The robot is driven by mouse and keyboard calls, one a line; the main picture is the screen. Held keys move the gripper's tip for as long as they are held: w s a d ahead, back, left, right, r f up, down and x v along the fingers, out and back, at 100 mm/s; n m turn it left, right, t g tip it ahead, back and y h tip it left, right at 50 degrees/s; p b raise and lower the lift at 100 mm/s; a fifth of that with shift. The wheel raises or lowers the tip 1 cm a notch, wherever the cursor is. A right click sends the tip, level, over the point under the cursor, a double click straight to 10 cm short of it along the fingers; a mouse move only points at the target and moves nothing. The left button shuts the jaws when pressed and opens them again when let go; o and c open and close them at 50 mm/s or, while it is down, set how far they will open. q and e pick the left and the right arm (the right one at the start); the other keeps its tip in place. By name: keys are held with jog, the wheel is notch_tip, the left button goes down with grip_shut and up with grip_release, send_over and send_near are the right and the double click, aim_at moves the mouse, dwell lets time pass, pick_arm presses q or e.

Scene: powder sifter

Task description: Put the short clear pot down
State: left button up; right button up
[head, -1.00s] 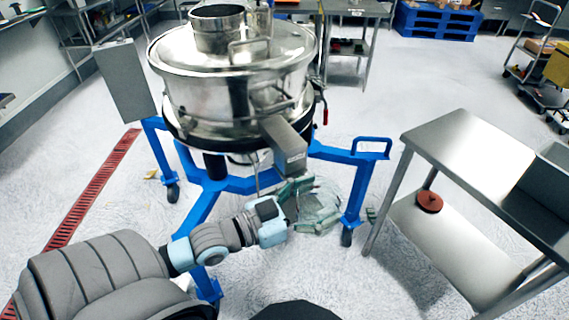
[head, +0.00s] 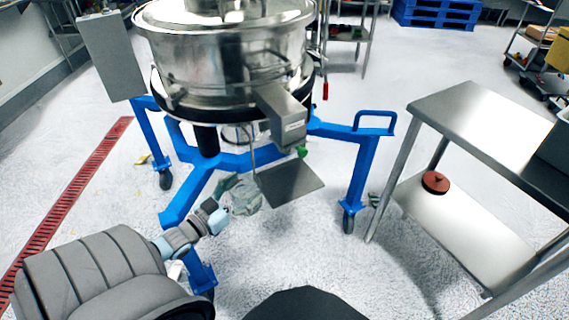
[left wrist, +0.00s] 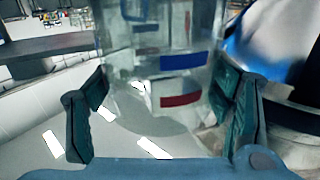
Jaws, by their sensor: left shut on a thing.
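The short clear pot (head: 246,198) is see-through and hangs low beside the blue frame of the sifter, left of a flat grey plate below the spout. My left gripper (head: 232,190) is shut on it. In the left wrist view the pot (left wrist: 160,70) stands between the two dark green fingers of the left gripper (left wrist: 160,112), with a blue and a red mark on it. I cannot tell whether its base touches anything. My right gripper is not in view.
The steel sifter (head: 225,60) stands on a blue wheeled frame (head: 362,165). The grey plate (head: 291,184) lies under its spout (head: 281,118). A steel table (head: 480,125) at right has a red-brown round thing (head: 435,183) on its lower shelf. Floor between them is clear.

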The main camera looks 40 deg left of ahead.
pick_arm(q)
jog(key=w+b, duration=0.2)
jog(key=w, duration=0.1)
jog(key=w+b, duration=0.2)
jog(key=w, duration=0.2)
jog(key=w+f+b, duration=0.1)
jog(key=w+b, duration=0.1)
jog(key=w, duration=0.2)
jog(key=shift+d+f, duration=0.1)
jog(key=shift+d, duration=0.2)
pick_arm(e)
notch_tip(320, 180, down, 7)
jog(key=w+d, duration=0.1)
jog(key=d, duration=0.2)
pick_arm(q)
jog(key=w+f+b, duration=0.1)
jog(key=w+b, duration=0.1)
jog(key=w+f+b, duration=0.1)
jog(key=w, duration=0.1)
jog(key=shift+f, duration=0.3)
jog(key=shift+r, duration=0.1)
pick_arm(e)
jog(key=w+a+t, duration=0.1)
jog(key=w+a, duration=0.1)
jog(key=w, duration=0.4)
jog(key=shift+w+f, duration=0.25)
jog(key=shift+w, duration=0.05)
